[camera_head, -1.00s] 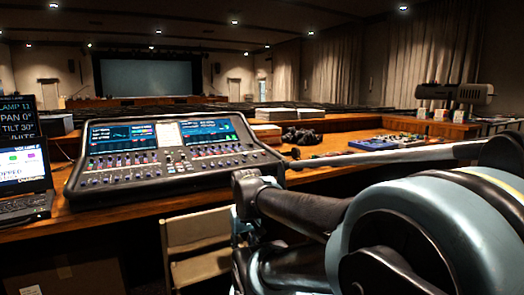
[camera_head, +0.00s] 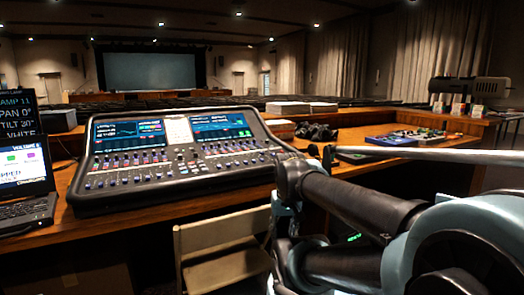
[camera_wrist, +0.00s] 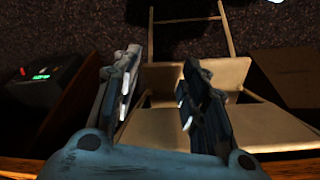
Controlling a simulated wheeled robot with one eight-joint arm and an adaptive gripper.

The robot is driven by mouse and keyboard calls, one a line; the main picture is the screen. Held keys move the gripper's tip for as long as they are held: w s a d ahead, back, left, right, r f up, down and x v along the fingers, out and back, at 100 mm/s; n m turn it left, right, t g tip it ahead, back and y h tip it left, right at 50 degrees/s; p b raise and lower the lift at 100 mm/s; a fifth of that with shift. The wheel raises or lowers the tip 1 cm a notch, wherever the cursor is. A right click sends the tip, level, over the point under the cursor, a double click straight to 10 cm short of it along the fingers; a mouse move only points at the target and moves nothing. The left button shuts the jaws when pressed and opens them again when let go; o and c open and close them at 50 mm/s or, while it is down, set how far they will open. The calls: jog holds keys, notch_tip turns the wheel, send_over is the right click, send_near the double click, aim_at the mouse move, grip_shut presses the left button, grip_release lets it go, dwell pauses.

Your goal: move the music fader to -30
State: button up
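The mixing desk (camera_head: 175,150) stands on the wooden table, its screens lit and its rows of faders on the sloped panel facing me. Fader labels are too small to read, so I cannot tell which one is music or where it is set. My gripper (camera_wrist: 158,90) shows in the wrist view, its two fingers apart with nothing between them. It points down past the table's front edge, over a folding chair (camera_wrist: 235,75) and the dark floor. In the head view my arm is at the right, in front of the table, and the fingers are not clearly visible.
A laptop (camera_head: 22,165) sits left of the desk. The pale chair (camera_head: 222,245) stands before the table. Paper stacks (camera_head: 288,107) and a dark bundle (camera_head: 315,131) lie behind the desk at right. A dark box with a green light (camera_wrist: 42,77) is at left in the wrist view.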

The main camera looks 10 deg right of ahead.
jog(key=w+r+m, duration=0.7)
jog(key=w+r, duration=1.2)
jog(key=r, duration=0.2)
jog(key=m+g, duration=0.1)
jog(key=m, duration=0.6)
send_near(262, 152)
jog(key=f, duration=0.2)
jog(key=w+f, duration=0.1)
jog(key=f, duration=0.5)
jog(key=shift+w, duration=0.15)
grip_shut()
